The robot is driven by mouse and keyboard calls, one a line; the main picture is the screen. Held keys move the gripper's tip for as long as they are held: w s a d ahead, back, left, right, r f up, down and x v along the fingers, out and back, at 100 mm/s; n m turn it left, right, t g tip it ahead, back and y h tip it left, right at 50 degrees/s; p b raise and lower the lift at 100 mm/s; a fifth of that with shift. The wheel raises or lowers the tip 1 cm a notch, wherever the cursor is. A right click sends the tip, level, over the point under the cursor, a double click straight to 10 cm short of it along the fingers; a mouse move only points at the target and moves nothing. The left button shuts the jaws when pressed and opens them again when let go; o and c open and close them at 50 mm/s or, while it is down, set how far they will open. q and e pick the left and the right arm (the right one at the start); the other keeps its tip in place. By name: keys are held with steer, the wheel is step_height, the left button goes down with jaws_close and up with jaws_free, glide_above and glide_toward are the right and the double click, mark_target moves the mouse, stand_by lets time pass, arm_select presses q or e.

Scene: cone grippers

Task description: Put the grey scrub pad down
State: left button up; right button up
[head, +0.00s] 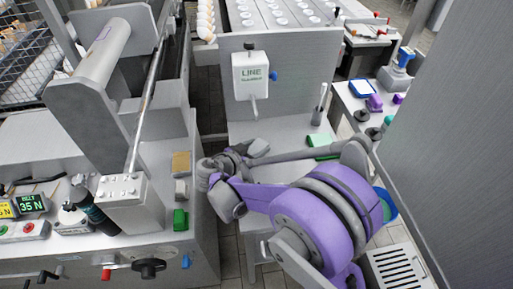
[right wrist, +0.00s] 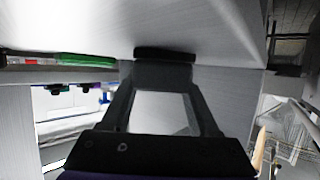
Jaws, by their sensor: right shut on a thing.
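My right gripper (head: 256,149) reaches over the grey ledge below the white LINE box, its arm coming from the lower right. In the right wrist view its two dark fingers (right wrist: 165,72) close together at the far end. They are shut on the grey scrub pad (right wrist: 165,52), which shows only as a dark, thin edge between the tips, close to a pale grey surface. I cannot tell whether the pad touches that surface. In the head view the pad is not clearly distinguishable from the gripper. My left gripper is not in view.
The white LINE box (head: 251,75) stands behind. A floor gap separates bench and ledge.

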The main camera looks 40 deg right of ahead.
steer(key=o, duration=1.3)
steer(key=shift+r, duration=0.1)
steer(key=shift+s+a+r, duration=0.1)
steer(key=shift+a, duration=0.1)
steer(key=p+v, duration=0.1)
steer(key=v, duration=1)
steer(key=shift+a+r, duration=0.1)
steer(key=shift+a, duration=0.15)
